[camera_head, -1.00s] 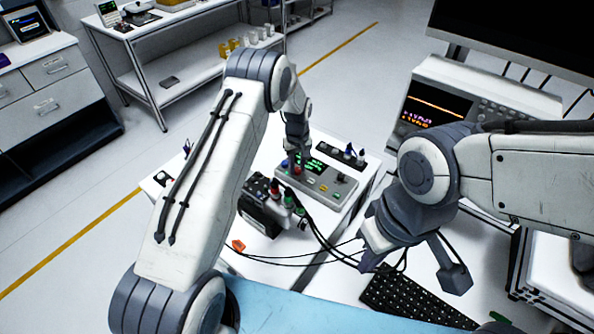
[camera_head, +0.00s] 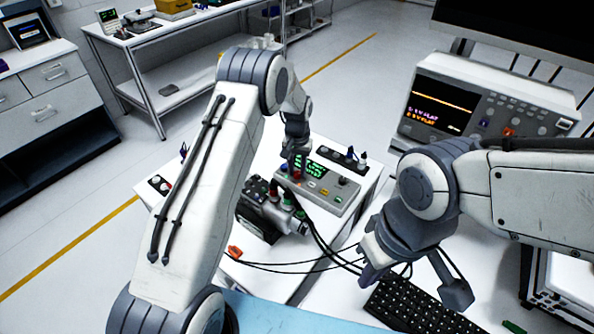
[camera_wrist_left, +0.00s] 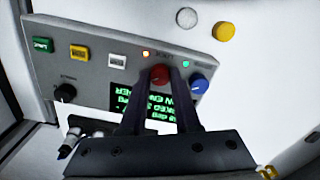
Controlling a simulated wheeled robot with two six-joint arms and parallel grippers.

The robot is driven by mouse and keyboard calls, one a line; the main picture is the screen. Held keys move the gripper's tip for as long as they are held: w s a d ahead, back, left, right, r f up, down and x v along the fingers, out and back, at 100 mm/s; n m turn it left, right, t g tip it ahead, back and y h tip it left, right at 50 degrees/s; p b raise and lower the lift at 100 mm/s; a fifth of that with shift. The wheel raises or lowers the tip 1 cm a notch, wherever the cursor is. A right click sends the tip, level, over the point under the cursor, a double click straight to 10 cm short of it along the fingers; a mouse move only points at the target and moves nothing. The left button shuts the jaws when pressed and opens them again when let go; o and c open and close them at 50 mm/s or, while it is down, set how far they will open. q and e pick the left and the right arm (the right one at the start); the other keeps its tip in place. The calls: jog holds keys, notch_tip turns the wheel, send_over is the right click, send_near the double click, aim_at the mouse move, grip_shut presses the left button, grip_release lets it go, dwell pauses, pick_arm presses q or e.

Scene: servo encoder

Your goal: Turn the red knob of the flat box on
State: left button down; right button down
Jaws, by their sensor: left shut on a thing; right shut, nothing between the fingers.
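The flat box (camera_head: 338,197) is a grey panel box on the white table, with a lit green display (camera_head: 312,168) and coloured buttons. In the left wrist view its panel (camera_wrist_left: 100,68) fills the upper left, seen upside down. The red knob (camera_wrist_left: 159,76) sits between the two dark fingers of my left gripper (camera_wrist_left: 161,85), which is shut on it. A small orange lamp (camera_wrist_left: 146,54) glows near the knob. In the head view my left gripper (camera_head: 297,165) is over the box's left end. My right gripper (camera_head: 368,274) is shut and empty, right of the table.
A blue knob (camera_wrist_left: 198,84) is close beside one finger. A dark device with a grey cylinder and coloured terminals (camera_head: 262,215) stands in front of the box, with black cables running right. A keyboard (camera_head: 415,305) lies below my right gripper. An oscilloscope (camera_head: 440,105) stands behind.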

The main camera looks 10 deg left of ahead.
aim_at(298, 173)
pick_arm(q)
jog(key=shift+r, duration=0.1)
dwell(0.3)
jog(key=c, duration=0.6)
grip_release()
notch_tip(298, 173, up, 10)
jog(key=b, duration=0.2)
jog(key=shift+r+b, duration=0.2)
jog(key=shift+b, duration=0.1)
